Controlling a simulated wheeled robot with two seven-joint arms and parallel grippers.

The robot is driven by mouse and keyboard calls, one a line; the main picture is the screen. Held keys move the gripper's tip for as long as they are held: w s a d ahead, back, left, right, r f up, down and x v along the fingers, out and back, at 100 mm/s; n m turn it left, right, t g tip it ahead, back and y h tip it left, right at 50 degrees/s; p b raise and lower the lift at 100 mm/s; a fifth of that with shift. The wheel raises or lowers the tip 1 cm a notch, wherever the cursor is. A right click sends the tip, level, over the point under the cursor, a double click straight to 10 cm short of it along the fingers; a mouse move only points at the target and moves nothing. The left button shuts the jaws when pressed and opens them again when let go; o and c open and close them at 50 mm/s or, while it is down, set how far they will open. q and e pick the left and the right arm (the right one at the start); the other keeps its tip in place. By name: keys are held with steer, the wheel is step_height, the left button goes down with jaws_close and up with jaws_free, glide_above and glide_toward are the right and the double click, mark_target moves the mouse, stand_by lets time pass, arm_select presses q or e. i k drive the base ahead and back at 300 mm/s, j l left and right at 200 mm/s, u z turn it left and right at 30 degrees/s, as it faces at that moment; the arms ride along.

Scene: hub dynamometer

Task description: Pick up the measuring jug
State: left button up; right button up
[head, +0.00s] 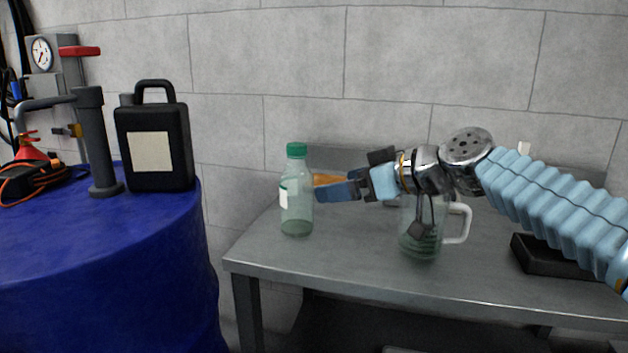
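The measuring jug (420,240) is a clear, greenish vessel with a pale handle on its right. It stands upright on the grey metal table (330,272). My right arm crosses in front of its upper part and hides its rim. My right gripper (324,187) points left, past the jug, with its fingertips beside the green-capped bottle (297,200). I cannot tell whether the fingers touch the bottle or how far apart they are. The gripper is not on the jug. My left gripper is out of view.
A blue drum (100,245) at the left carries a black canister (153,150), a grey pipe stand (97,140) and orange cable (45,185). A dark flat box (550,258) lies right of the jug. The table's front left is clear.

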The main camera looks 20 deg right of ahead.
mark_target(430, 249)
steer(key=k+j, duration=0.1)
steer(key=k, duration=1)
steer(key=i+l, duration=0.1)
